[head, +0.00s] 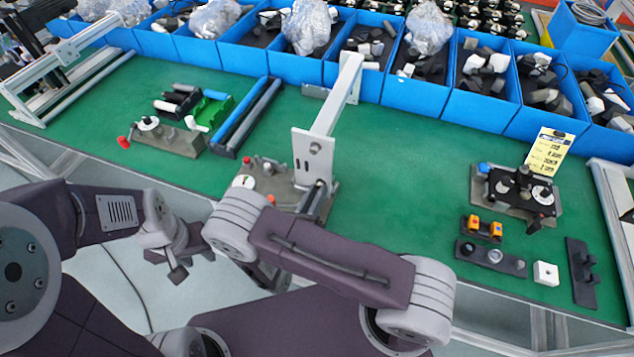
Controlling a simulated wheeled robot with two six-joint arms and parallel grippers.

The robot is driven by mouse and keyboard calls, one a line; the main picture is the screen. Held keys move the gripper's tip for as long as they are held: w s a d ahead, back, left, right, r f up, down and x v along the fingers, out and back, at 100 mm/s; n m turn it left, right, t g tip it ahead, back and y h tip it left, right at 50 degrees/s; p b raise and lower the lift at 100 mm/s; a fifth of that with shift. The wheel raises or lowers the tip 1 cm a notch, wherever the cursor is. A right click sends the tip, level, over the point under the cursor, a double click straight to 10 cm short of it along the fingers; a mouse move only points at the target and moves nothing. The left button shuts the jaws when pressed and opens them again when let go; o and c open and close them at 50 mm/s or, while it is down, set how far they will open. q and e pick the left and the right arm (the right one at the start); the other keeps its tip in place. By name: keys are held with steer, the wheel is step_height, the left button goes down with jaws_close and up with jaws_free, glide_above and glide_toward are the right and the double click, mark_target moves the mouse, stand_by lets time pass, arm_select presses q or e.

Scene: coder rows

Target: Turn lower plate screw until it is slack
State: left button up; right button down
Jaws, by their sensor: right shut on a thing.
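A white upright plate (305,165) stands on a metal fixture base (282,187) near the front edge of the green table, and a long white bar rises from it. A dark round screw (314,148) shows high on the plate. My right gripper (318,195) is at the foot of the plate, partly hidden by my arm. It is shut at the lower plate screw, which I cannot make out between the jaws. My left gripper (175,262) hangs in front of the table edge, away from the plate; its jaw opening is unclear.
Another fixture (168,137) with a red knob stands at left. A fixture with a yellow tag (549,152) and several small parts are at right. Blue bins (482,110) line the back. The green table (400,165) is clear right of the plate.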

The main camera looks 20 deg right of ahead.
steer(key=c, duration=1.4)
jaws_free()
steer(key=shift+c, duration=0.2)
steer(key=m, duration=0.2)
steer(key=m+b, duration=0.2)
steer(key=m, duration=0.1)
steer(key=shift+f+m, duration=0.25)
steer(key=shift+m, duration=0.05)
steer(key=m+b, duration=0.1)
steer(key=m, duration=0.2)
steer(key=shift+w, duration=0.1)
steer(key=shift+r+m, duration=0.1)
steer(key=shift+m, duration=0.5)
steer(key=shift+r, duration=0.1)
steer(key=shift+a, duration=0.1)
